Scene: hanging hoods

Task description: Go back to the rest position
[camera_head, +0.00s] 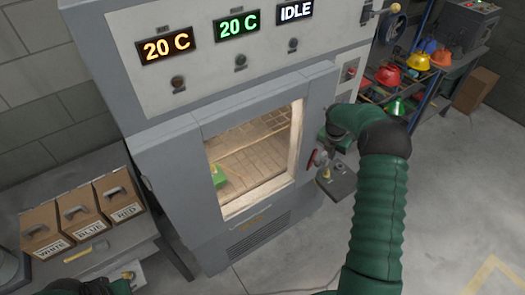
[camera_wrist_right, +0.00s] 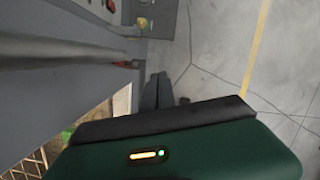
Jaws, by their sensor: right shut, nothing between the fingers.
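My right arm reaches up in the head view, with its wrist beside the right edge of the oven door. My right gripper (camera_wrist_right: 157,90) shows in the right wrist view with its dark fingers together and nothing between them. In the head view the gripper is mostly hidden by the wrist. A small part of my left arm (camera_head: 95,287) shows at the bottom left of the head view. Whether its gripper is open or shut cannot be made out.
A grey oven (camera_head: 160,165) fills the middle, with a lit window and a green item (camera_head: 218,176) inside. Boxes marked white, blue and red (camera_head: 118,198) stand on a table at left. A rack of coloured helmets (camera_head: 388,76) stands at right. The floor (camera_head: 455,190) at right is clear.

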